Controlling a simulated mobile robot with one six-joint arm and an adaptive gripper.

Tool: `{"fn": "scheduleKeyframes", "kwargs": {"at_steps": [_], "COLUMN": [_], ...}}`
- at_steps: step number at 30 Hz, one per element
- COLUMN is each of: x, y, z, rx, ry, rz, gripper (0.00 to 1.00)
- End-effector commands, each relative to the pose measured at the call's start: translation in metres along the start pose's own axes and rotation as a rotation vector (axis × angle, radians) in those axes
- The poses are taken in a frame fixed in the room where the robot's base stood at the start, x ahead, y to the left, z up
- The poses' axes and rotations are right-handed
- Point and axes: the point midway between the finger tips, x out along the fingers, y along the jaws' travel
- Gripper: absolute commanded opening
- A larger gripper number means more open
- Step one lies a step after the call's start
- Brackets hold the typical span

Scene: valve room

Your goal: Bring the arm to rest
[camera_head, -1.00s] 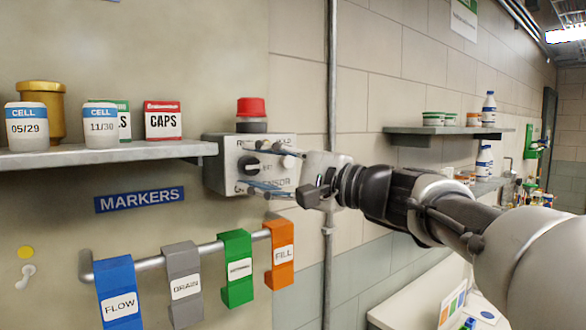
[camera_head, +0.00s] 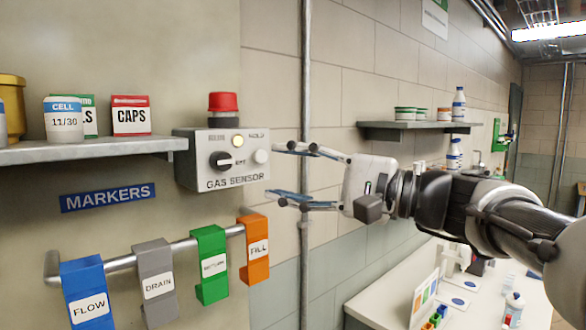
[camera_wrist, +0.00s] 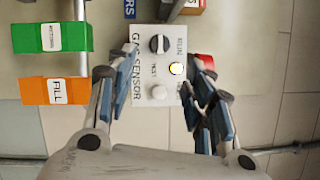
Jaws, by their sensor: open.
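My gripper (camera_head: 276,173) is open and empty, a little right of the gas sensor box (camera_head: 213,183) in the head view. The fingers point left toward the box and appear clear of its face. My arm reaches in from the right. The box carries a black knob (camera_head: 221,161), a lit yellow lamp (camera_head: 238,141), a white button (camera_head: 260,156) and a red beacon (camera_head: 223,102) on top. In the wrist view the box (camera_wrist: 143,97) shows between the spread fingers (camera_wrist: 160,90), with its lamp lit.
A shelf (camera_head: 95,150) with jars and boxes is left of the sensor. Below, a rail (camera_head: 122,263) holds blue, grey, green and orange tags. A vertical pipe (camera_head: 305,80) runs behind my gripper. A far shelf (camera_head: 420,127) and a white counter (camera_head: 390,295) are at right.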

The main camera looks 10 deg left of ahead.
Motion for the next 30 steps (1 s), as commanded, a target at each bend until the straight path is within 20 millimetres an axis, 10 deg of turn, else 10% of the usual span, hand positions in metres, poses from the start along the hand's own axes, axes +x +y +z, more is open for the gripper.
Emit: {"fn": "scheduleKeyframes", "kwargs": {"at_steps": [17,23,30], "x": [-0.013,-0.038,-0.142], "y": [0.012,0.11,0.257], "z": [0.006,0.04,0.08], "rx": [-0.009,-0.095,-0.322], "ry": [0.011,0.095,0.194], "rz": [0.044,0.38,0.936], "gripper": [0.48,0.48,0.48]}}
